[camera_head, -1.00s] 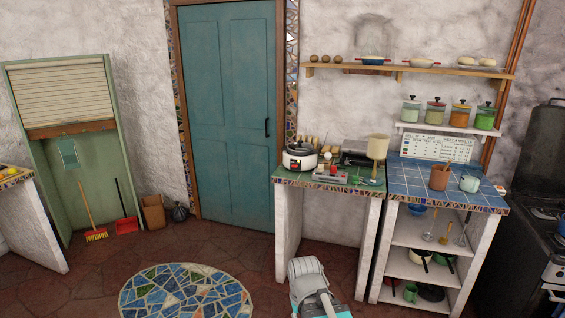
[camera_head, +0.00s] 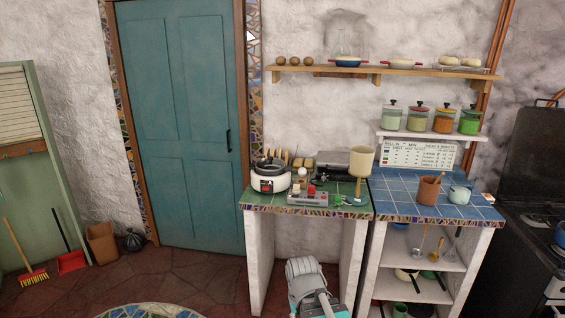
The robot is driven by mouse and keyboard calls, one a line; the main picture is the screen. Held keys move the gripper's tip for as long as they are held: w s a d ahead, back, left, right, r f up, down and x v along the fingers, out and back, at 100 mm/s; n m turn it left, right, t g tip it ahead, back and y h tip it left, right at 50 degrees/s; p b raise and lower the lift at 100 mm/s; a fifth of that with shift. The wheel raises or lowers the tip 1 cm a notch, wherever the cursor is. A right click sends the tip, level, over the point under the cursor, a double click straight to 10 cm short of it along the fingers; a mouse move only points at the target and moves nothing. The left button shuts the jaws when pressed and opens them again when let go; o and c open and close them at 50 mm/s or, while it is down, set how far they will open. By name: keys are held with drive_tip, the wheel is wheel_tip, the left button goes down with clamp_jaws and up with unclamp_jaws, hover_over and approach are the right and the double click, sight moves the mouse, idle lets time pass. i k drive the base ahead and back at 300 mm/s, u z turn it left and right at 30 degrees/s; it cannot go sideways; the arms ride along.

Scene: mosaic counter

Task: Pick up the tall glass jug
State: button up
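A tall clear glass vessel (camera_head: 347,43), which looks like the jug, stands on the upper wooden shelf, behind or beside a blue pan (camera_head: 345,62). It is faint against the pale wall, so its handle and exact outline are hard to tell. Part of my own arm shows at the bottom centre, low in front of the counter and well below the shelf. My gripper's fingers do not show.
Below the wooden shelf (camera_head: 400,71) stand the green tiled counter (camera_head: 265,202), with a rice cooker (camera_head: 268,177) and cream goblet (camera_head: 361,163), and the blue tiled counter (camera_head: 395,190). Lidded jars (camera_head: 418,117) line a lower shelf. A dark stove (camera_head: 540,200) stands right. Open floor lies left.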

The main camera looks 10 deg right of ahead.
sight(463, 182)
drive_tip(key=z, duration=0.25)
drive_tip(key=i, duration=0.8)
drive_tip(key=z, duration=0.75)
drive_tip(key=i, duration=0.65)
drive_tip(key=z, duration=0.55)
drive_tip(key=i, duration=0.45)
drive_tip(key=z, duration=0.25)
drive_tip(key=k, duration=0.9)
drive_tip(key=z, duration=0.15)
drive_tip(key=i, duration=0.45)
